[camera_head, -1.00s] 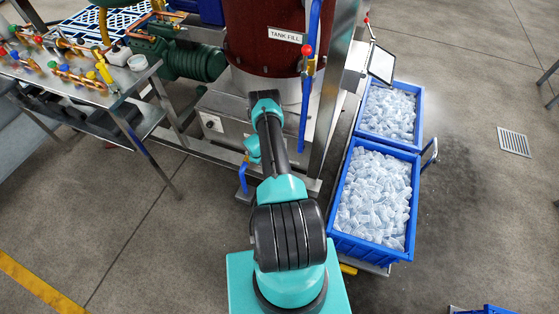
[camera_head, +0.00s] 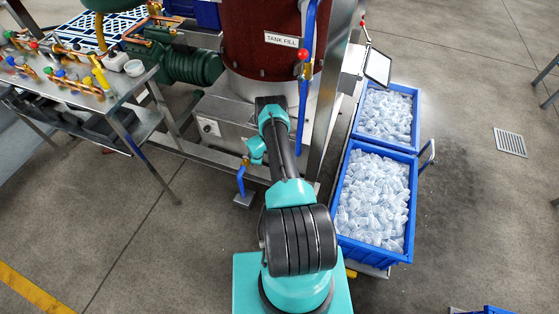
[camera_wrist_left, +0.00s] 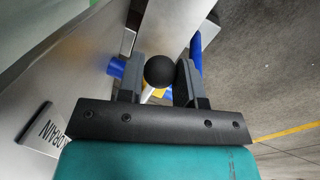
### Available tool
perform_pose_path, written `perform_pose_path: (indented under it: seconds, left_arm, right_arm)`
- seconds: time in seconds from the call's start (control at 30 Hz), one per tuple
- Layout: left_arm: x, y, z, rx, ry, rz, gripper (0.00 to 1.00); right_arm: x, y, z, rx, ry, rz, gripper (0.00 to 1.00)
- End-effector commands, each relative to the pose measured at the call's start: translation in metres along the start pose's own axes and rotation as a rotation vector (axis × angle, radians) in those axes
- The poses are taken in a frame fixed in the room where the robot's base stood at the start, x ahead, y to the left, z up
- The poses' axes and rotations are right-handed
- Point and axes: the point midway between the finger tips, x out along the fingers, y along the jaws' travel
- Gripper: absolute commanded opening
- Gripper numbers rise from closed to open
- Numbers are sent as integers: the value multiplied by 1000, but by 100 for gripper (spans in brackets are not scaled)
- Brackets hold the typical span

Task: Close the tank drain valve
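In the left wrist view, a lever with a black ball knob (camera_wrist_left: 159,70) on a pale stem sits between the two fingers of my left gripper (camera_wrist_left: 160,82). The knob is close against the left-hand finger, with at most a thin gap to the other. I cannot tell whether they grip it. A sign (camera_wrist_left: 45,130), partly cut off and upside down, seems to read DRAIN. In the head view the dark red tank (camera_head: 270,55) bears a TANK FILL label. My arm hides the lever and gripper there. My right gripper is not in view.
Two blue bins of ice (camera_head: 385,112) (camera_head: 370,205) stand right of the tank. A blue pipe (camera_head: 305,90) with a red-knobbed valve runs beside the tank. A metal table (camera_head: 125,95) with valves is at left. Open floor lies to the left and right.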

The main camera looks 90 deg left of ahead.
Motion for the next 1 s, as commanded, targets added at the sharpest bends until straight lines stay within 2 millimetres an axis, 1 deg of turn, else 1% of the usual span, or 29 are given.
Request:
perform_pose_path:
  seconds: [0.03,0.27,0.53,0.67,0.87,1.0]
  left_arm:
    - [0,2,-1,1,3,5,37]
    - [0,1,0,2,2,4,58]
    - [-1,1,0,2,1,2,58]
    - [-5,1,0,1,1,2,58]
    - [-25,2,-1,1,2,3,58]
    - [-46,2,-1,1,2,4,58]
  right_arm:
    - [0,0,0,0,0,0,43]
    - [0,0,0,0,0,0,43]
    - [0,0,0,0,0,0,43]
    - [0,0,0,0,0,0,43]
    - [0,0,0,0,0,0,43]
    - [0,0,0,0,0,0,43]
